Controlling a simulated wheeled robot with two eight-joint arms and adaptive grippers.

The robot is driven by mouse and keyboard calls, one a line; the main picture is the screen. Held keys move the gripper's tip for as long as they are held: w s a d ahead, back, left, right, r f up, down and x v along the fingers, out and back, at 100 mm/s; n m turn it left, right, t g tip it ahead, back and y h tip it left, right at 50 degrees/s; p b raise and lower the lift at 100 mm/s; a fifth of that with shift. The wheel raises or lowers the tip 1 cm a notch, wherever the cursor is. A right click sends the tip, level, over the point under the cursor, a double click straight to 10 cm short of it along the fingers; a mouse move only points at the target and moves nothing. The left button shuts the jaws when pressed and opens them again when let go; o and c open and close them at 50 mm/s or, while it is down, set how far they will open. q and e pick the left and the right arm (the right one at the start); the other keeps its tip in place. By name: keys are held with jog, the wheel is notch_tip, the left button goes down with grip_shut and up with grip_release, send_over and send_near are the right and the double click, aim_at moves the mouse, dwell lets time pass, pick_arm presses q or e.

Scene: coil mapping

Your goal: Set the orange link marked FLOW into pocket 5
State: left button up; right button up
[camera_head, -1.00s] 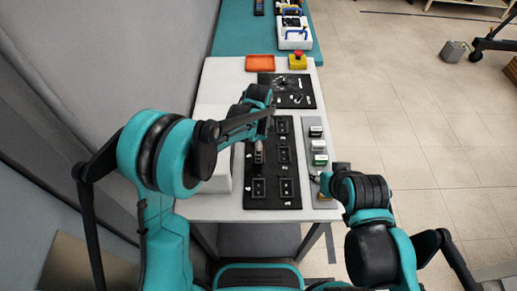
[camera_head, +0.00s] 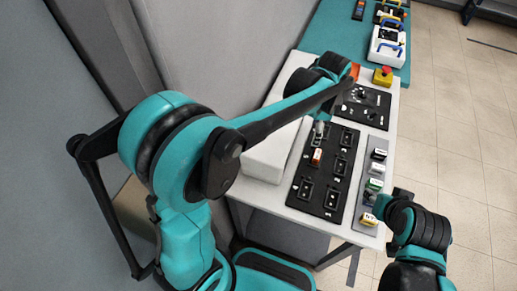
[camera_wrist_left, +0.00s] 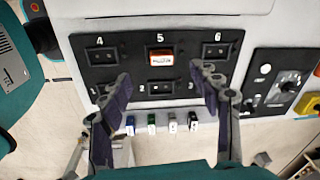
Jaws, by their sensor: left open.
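The orange link (camera_wrist_left: 161,58) with a white label lies at pocket 5 in the black board (camera_wrist_left: 128,58), in the middle of the far row. The label's word is too small to read surely. The link (camera_head: 317,156) also shows in the head view; I cannot tell if it is fully seated. My left gripper (camera_wrist_left: 160,82) is open and empty, its fingers apart on either side below the link. In the head view the left gripper (camera_head: 320,127) is above the board. My right gripper (camera_head: 381,206) is mostly hidden by its own wrist, beside the grey rack.
Pocket 4 (camera_wrist_left: 102,55), pocket 6 (camera_wrist_left: 215,50) and pocket 2 (camera_wrist_left: 161,87) look empty. A control panel (camera_head: 364,107) and a red button (camera_head: 383,75) are beyond.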

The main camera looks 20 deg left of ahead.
pick_arm(q)
jog(key=s+a+r+n+t, duration=0.2)
jog(key=s+a+n+t, duration=0.4)
jog(key=s+a+n, duration=0.9)
jog(key=s, duration=0.2)
jog(key=shift+s+r+n, duration=0.3)
jog(key=shift+r+n, duration=0.1)
notch_tip(320, 180, down, 5)
jog(key=b, duration=0.4)
jog(key=shift+r+b, duration=0.15)
jog(key=shift+b, duration=0.25)
